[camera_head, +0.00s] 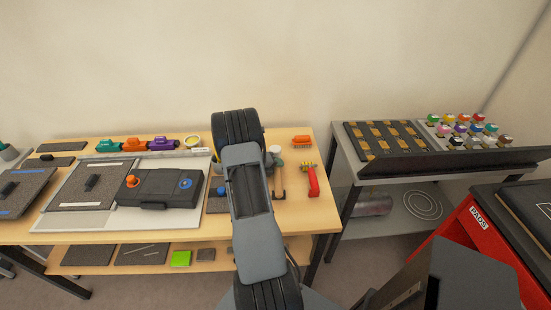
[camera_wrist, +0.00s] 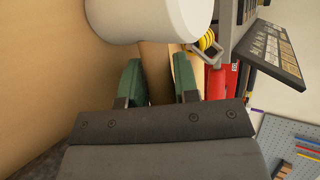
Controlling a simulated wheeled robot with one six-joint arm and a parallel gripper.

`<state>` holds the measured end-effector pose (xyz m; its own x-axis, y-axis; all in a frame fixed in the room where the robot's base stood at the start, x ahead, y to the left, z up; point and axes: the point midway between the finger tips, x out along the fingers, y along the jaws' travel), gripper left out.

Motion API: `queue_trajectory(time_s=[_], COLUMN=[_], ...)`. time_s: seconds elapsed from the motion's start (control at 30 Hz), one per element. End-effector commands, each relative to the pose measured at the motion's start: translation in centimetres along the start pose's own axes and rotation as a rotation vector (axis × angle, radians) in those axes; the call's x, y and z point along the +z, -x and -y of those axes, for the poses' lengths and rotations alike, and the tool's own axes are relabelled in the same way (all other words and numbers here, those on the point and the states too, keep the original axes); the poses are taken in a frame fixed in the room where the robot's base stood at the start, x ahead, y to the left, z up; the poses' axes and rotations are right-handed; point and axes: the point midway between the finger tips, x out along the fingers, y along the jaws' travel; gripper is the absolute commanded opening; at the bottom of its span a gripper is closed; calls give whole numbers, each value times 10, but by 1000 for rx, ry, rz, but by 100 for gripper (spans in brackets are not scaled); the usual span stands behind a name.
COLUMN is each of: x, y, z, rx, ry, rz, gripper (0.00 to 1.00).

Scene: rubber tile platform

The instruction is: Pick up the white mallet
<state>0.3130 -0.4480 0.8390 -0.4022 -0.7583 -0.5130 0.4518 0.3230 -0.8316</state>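The white mallet has a pale head (camera_head: 275,149) and a wooden handle (camera_head: 279,182) lying toward me on the right part of the workbench in the head view. In the wrist view its large white head (camera_wrist: 150,14) fills the top, and a tan wooden strip, seemingly the handle (camera_wrist: 155,65), runs down between the fingers. My gripper (camera_wrist: 160,82) is open, with one green finger on each side of that strip. I cannot tell whether either finger touches it. In the head view my arm hides most of the gripper.
A red-handled tool with a yellow part (camera_head: 312,180) lies close right of the mallet, and an orange brush (camera_head: 301,141) lies behind it. A black box (camera_head: 160,187) with knobs stands to the left. The wooden workbench (camera_head: 296,215) has bare surface near its front right.

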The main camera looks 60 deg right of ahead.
Motion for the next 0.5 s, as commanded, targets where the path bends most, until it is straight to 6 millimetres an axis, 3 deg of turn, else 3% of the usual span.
queue_trajectory(time_s=[0.27, 0.5], x=[0, 1], y=[0, 1], z=[0, 1], rx=[0, -1], ry=[0, -1], rz=[0, 1], gripper=[0, 0])
